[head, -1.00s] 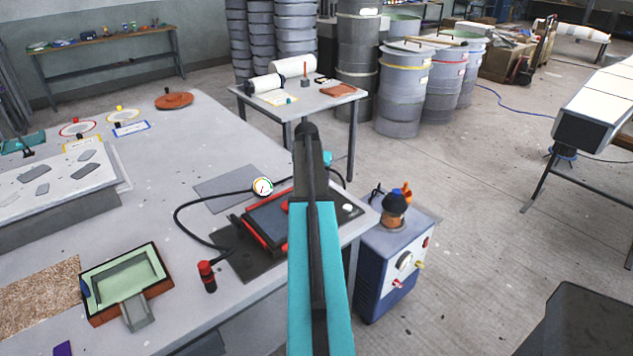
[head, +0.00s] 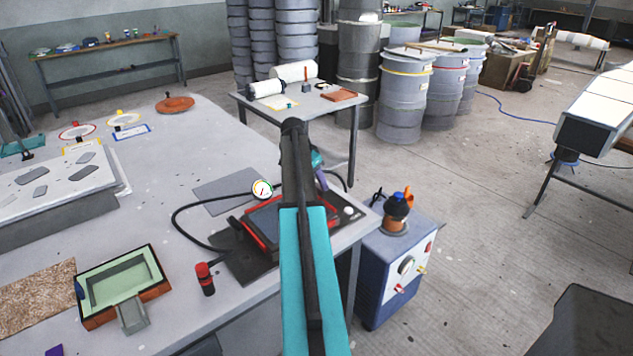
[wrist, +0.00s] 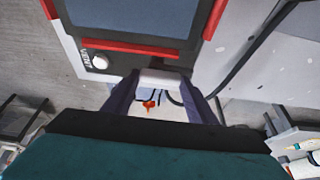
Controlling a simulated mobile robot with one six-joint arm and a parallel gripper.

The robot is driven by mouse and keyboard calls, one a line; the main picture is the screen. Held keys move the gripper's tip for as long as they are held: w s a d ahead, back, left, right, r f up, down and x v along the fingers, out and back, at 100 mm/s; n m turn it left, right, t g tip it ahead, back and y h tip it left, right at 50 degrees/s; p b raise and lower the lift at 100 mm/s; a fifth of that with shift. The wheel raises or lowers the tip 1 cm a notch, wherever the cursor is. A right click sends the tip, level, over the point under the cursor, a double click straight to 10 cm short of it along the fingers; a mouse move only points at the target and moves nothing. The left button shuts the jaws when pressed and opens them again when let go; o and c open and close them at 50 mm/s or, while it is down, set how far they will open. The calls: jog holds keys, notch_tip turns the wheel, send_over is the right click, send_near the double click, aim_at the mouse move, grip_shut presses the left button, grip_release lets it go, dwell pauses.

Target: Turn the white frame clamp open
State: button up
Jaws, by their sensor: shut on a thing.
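The wrist view shows a small white block, which I take to be the white frame clamp (wrist: 162,78), at the edge of a dark frame (wrist: 118,62) with red bars. My gripper (wrist: 163,88) has its dark purple fingers on either side of this block and is shut on it. In the head view the frame (head: 262,222) lies on the table near its right edge. There my gripper (head: 321,178) is partly hidden behind my arm, and the clamp in its fingers cannot be made out. How far the clamp is turned cannot be told.
A round white knob (wrist: 100,62) sits on the frame beside the clamp. A gauge (head: 262,189) with a black hose lies behind the frame. A blue pump cabinet (head: 395,275) with an orange valve stands right of the table (head: 215,150).

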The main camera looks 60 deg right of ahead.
jog(key=shift+w, duration=0.1)
jog(key=o, duration=1.1)
jog(key=shift+c, duration=0.2)
jog(key=shift+r, duration=0.1)
jog(key=b+v, duration=0.2)
jog(key=v, duration=1.1)
jog(key=shift+r+b, duration=0.3)
jog(key=shift+b, duration=0.1)
jog(key=shift+r, duration=0.1)
